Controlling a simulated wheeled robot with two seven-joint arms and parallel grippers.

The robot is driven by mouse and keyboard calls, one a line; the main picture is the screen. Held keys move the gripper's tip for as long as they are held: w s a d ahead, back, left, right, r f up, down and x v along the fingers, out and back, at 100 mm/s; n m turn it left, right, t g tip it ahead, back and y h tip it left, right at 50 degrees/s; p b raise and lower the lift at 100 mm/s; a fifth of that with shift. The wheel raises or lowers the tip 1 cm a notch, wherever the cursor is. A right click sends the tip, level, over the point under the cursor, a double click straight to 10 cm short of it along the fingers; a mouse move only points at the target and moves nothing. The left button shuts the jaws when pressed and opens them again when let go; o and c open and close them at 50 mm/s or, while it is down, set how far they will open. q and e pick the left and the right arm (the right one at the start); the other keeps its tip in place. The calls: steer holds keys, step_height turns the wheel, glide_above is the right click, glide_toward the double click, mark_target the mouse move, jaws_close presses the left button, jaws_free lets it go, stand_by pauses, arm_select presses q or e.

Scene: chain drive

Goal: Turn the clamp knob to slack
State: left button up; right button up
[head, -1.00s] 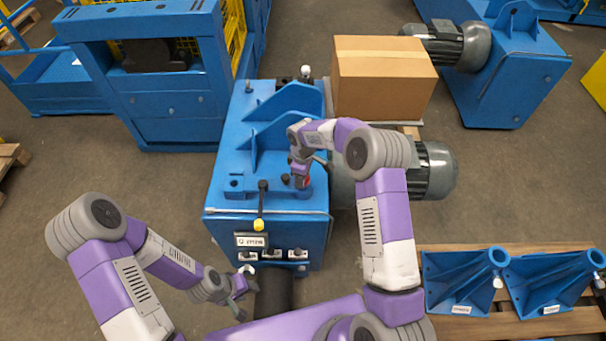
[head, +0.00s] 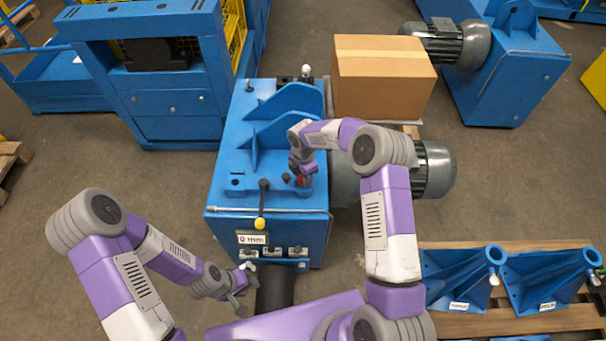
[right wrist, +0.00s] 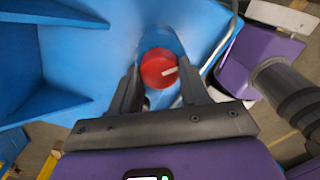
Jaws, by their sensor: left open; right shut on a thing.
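The clamp knob (right wrist: 158,70) is a red disc with a white pointer mark, seated on the blue machine. In the right wrist view the pointer aims to the right and slightly up. My right gripper (right wrist: 162,88) is shut on the knob, one finger on each side of it. In the head view my right gripper (head: 301,179) is over the machine's near right top, and a little red shows between its fingers. My left gripper (head: 240,298) is open and empty, low in front of the machine.
The blue machine (head: 225,195) has upright ribs, a lever with a yellow end (head: 260,223), and a labelled front panel (head: 252,238). A grey motor (head: 433,170) and a cardboard box (head: 384,80) stand to its right. Blue brackets (head: 458,280) lie on a pallet at the lower right.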

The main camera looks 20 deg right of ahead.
steer(key=n, duration=0.5)
steer(key=shift+p, duration=0.35)
steer(key=shift+n, duration=0.3)
steer(key=o, duration=0.8)
steer(key=shift+r, duration=0.1)
step_height(320, 180, up, 8)
steer(key=shift+f+p, duration=0.25)
steer(key=shift+p, duration=0.5)
